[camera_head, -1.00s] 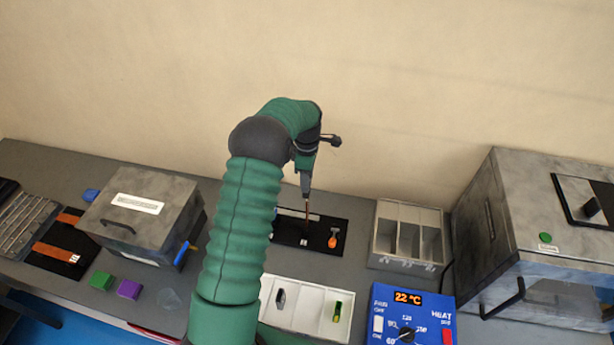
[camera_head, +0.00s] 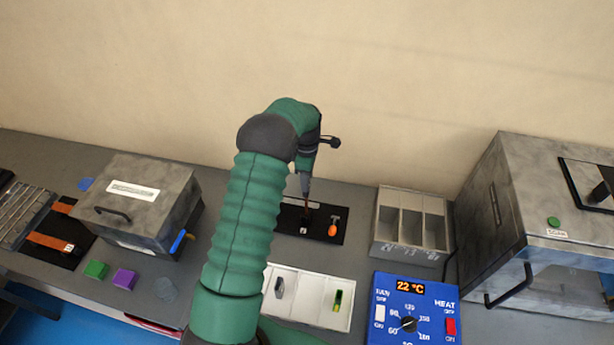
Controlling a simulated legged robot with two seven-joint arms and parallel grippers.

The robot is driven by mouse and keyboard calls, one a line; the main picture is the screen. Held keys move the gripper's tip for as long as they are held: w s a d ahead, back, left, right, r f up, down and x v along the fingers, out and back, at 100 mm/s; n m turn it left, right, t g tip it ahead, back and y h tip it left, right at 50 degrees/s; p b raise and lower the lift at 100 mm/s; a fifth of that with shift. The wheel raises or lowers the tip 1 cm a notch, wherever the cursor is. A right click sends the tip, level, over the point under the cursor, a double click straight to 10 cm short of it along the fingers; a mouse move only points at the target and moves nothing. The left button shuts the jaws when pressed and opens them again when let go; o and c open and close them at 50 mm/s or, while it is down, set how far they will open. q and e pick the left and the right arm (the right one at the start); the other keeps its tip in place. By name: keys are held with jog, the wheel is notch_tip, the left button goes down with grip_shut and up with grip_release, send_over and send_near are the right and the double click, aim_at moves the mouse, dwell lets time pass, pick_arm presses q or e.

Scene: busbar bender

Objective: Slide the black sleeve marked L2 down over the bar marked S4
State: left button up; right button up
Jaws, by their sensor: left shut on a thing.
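My left gripper (camera_head: 305,186) points down over a black mat (camera_head: 324,238) at the back middle of the bench. It is shut on a small dark piece, which I take for the black sleeve; its mark is not legible. A thin copper-coloured upright bar (camera_head: 307,204) shows right below the fingers, above the mat. A small white label (camera_head: 303,231) lies at its foot, too small to read. I cannot tell how far the sleeve is around the bar. My right gripper is not in view.
An orange-handled thing (camera_head: 333,229) lies on the mat, right of the bar. A white tray (camera_head: 309,301) stands in front, a grey compartment box (camera_head: 389,193) to the right. A blue heat panel (camera_head: 428,288) and large grey oven (camera_head: 517,190) stand farther right, a grey box (camera_head: 154,212) left.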

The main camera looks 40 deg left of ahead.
pick_arm(q)
jog(key=shift+f, duration=0.2)
jog(key=o, duration=1.4)
jog(key=shift+o, duration=0.2)
jog(key=o, duration=0.4)
jog(key=shift+o, duration=0.2)
notch_tip(320, 180, up, 8)
jog(key=p, duration=0.5)
